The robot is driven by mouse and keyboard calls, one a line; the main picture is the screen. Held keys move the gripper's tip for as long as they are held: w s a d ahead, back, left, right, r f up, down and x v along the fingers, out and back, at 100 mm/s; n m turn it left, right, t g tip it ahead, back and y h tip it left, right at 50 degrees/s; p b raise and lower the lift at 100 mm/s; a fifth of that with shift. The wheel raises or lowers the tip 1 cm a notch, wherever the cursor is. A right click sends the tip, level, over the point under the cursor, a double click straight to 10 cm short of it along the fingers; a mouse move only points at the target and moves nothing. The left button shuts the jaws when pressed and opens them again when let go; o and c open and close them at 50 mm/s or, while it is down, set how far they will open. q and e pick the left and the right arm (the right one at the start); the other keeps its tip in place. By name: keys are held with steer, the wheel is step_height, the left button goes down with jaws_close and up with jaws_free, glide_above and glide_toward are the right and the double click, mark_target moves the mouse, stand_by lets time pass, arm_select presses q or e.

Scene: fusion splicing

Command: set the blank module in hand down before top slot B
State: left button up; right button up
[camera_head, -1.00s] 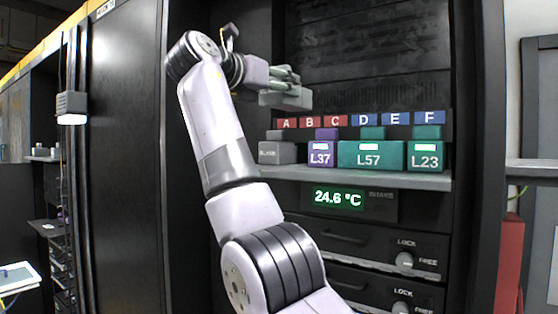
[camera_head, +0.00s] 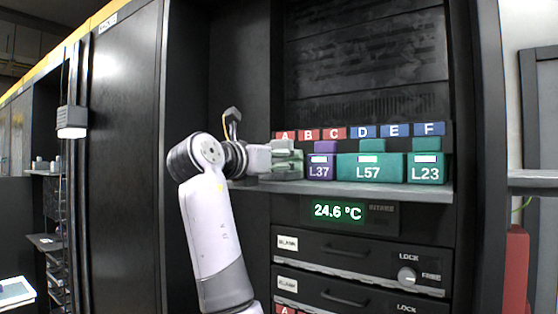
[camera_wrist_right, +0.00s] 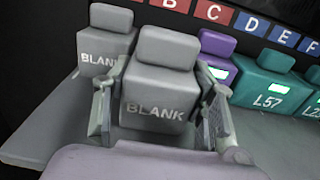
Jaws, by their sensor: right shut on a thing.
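My right gripper (camera_head: 288,160) is at the left part of the shelf, below the labels A and B. In the right wrist view its fingers (camera_wrist_right: 160,112) are shut on a grey blank module (camera_wrist_right: 152,98), one on each side. The held module looks upright, with its BLANK face toward me. It is in front of the red B label (camera_wrist_right: 170,3); I cannot tell whether its base touches the shelf (camera_head: 400,189). A second grey blank module (camera_wrist_right: 104,52) stands just left of it, further back. My left gripper is not in view.
Right of the held module stand the purple L37 (camera_head: 321,168), the wide teal L57 (camera_head: 368,173) and the teal L23 (camera_head: 425,174). The gap to L37 is narrow. Labels A to F run above. A temperature display (camera_head: 337,211) and drawers (camera_head: 345,249) lie below.

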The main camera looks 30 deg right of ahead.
steer(key=shift+s+f, duration=0.1)
steer(key=shift+f, duration=0.05)
steer(key=o, duration=1.2)
steer(key=shift+r, duration=0.3)
steer(key=b+v, duration=0.4)
steer(key=v, duration=0.8)
